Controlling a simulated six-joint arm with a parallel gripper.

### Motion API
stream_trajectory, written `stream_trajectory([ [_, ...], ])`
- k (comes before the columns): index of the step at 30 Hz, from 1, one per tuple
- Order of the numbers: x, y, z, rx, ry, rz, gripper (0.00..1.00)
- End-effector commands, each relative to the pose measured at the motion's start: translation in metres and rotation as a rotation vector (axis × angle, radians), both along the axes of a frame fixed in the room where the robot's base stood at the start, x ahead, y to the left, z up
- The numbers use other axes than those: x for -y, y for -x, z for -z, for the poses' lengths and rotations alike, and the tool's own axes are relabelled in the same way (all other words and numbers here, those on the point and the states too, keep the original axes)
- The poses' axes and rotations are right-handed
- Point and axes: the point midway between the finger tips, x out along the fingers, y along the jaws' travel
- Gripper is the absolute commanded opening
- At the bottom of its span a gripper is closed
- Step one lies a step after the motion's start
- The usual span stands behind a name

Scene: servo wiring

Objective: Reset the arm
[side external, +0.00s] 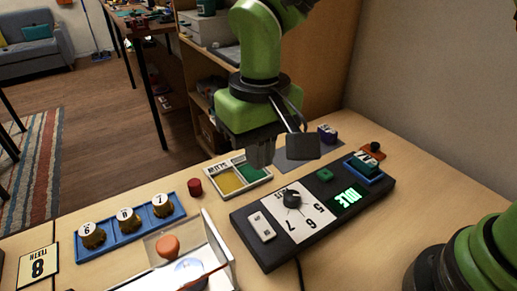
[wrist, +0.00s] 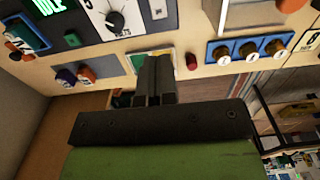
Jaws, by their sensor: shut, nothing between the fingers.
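My gripper (side external: 262,152) hangs from my green arm above the back of the table in the side view, and its fingers point down. In the wrist view its two dark fingers (wrist: 154,80) are together and hold nothing. It is near a small tray with yellow and green sections (side external: 233,180), apart from the black control box (side external: 277,232). The box has a dial (side external: 291,198), a white switch (side external: 261,226), a green button (side external: 325,175) and a lit display reading IDLE (side external: 346,197).
A blue rack (side external: 129,234) holds three numbered knobs. A red cylinder (side external: 195,187) stands beside the yellow-green tray. An open white box (side external: 222,254) with an orange piece (side external: 167,245) is at the front. A purple part (side external: 327,133) and an orange part (side external: 372,151) are at the back right.

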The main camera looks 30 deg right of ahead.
Motion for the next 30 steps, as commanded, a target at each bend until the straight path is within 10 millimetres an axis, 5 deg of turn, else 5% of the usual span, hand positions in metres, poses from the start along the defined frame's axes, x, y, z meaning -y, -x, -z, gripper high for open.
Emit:
stream_trajectory([
  [8,0.008,0.000,-0.012,0.017,-0.017,0.015,0.00],
  [14,0.055,0.014,-0.069,0.115,-0.110,0.096,0.00],
  [21,0.119,0.065,-0.123,0.295,-0.216,0.211,0.00],
  [30,0.160,0.132,-0.134,0.514,-0.275,0.321,0.00],
])
